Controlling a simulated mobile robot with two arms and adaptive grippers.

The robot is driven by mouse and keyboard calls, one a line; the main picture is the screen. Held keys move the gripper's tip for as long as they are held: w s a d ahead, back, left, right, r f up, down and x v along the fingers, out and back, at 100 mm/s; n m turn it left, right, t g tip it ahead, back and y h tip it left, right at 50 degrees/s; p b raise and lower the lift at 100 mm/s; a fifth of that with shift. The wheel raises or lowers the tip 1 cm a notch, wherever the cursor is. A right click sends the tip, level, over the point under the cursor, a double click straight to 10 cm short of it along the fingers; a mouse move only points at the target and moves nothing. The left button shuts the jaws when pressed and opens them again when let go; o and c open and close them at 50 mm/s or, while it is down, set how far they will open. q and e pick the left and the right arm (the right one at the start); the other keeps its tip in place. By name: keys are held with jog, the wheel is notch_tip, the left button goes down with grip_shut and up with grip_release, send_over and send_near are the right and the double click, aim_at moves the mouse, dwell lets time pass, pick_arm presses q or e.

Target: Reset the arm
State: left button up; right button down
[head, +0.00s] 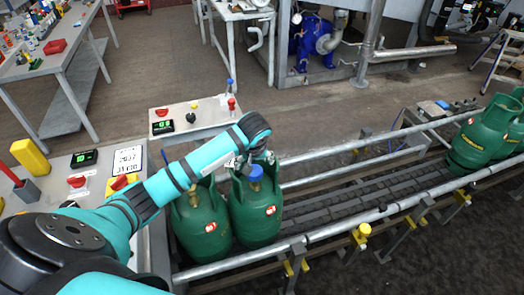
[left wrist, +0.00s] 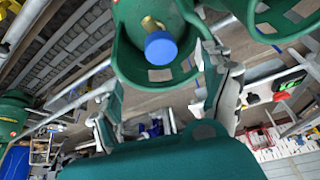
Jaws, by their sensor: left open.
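My teal left arm reaches over two green gas cylinders at the near end of the conveyor. My left gripper (head: 247,162) is open and sits at the top of the right one of the pair, the cylinder with the blue cap (head: 256,206). In the left wrist view the open fingers (left wrist: 160,75) lie on either side of this cylinder's collar, near its blue valve cap (left wrist: 161,48). Whether they touch it I cannot tell. The other cylinder (head: 200,222) stands close on its left, its top partly hidden by my arm. My right gripper is not in view.
The conveyor (head: 345,200) runs to the right between metal rails, its middle empty. More green cylinders (head: 480,135) stand at its far right. A control panel (head: 190,117) with a red button stands behind the pair. Another panel with displays (head: 84,158) is at left.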

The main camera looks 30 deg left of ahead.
pick_arm(q)
jog(key=s+d+f+m+h, duration=0.2)
jog(key=s+d+f+m, duration=0.35)
jog(key=s+d, duration=0.65)
jog(key=s+d+r+m, duration=0.1)
jog(key=s+m, duration=0.1)
jog(key=s, duration=0.7)
jog(key=s+d+r+m, duration=0.1)
jog(key=s+r+m, duration=0.1)
jog(key=s, duration=0.7)
notch_tip(320, 180, down, 25)
jog(key=g, duration=0.1)
jog(key=s+a+f+g, duration=0.1)
jog(key=s+a+f, duration=0.2)
jog(key=s+f, duration=1.5)
jog(key=shift+g+h, duration=0.3)
